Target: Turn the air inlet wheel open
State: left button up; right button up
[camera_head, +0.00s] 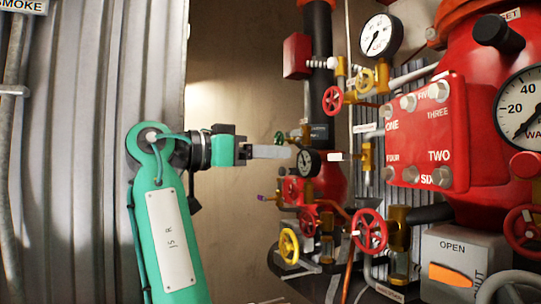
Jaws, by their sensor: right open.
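My right gripper (284,152) is at mid-picture with its pale fingers pointing right. It is open and holds nothing that I can see. No readable label tells which is the air inlet wheel. The fingertips show just left of a small dark gauge (308,163); whether they touch anything I cannot tell. My left gripper is not in view.
A red valve body (430,130) with a bolted cover fills the right side. A grey box (462,262) with an orange lever marked OPEN stands below it. A white gauge (380,36) sits at the top. Corrugated metal wall (90,110) is on the left.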

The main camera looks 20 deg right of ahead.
aim_at(331, 100)
jog(key=k, duration=1.5)
